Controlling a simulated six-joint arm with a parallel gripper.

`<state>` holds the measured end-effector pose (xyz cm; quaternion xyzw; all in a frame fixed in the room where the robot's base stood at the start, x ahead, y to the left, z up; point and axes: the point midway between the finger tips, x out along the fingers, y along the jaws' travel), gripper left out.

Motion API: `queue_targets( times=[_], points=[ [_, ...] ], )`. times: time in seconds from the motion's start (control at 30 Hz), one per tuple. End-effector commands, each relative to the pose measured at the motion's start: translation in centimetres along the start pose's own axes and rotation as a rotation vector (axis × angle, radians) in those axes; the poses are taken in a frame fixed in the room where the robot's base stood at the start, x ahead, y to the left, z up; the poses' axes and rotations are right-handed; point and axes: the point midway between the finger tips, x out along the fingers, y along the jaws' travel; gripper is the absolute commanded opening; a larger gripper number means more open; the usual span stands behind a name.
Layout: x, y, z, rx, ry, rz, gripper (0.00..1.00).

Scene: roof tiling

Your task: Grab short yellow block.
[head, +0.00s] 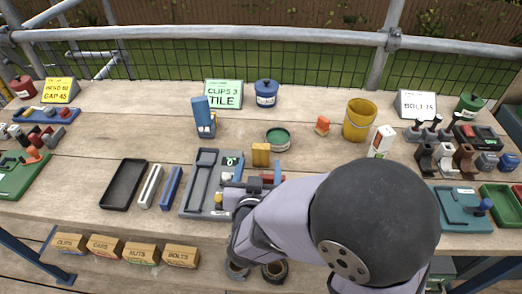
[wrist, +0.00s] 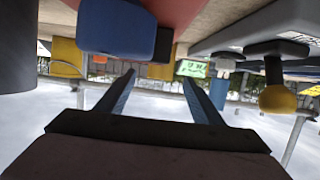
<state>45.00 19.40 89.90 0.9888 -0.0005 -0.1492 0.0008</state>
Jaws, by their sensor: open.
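The short yellow block (head: 261,154) stands upright at the back right of the grey tray (head: 196,200) in the head view. In the wrist view, which is upside down, a yellow block (wrist: 160,72) shows beyond the fingertips and looks like the same one. My gripper (wrist: 158,79) is open with nothing between its fingers. In the head view my gripper (head: 254,184) is low over the tray's right part, on the near side of the yellow block and apart from it. My arm hides part of the tray.
A red piece (head: 269,178) lies close to my gripper. A yellow-tipped part (head: 218,199) is on its left.

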Motion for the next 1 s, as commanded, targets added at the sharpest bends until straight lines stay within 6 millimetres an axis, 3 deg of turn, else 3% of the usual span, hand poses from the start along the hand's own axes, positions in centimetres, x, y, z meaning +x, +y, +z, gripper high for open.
queue_targets(
  times=[0.37,0.73,1.0],
  points=[
    [0.7,0.0,0.0,0.002,0.0,0.0,0.61],
    [4.8,-0.1,-0.2,0.001,-0.001,0.001,0.61],
    [5.6,-0.2,-0.2,0.001,-0.001,-0.002,0.61]
  ],
)
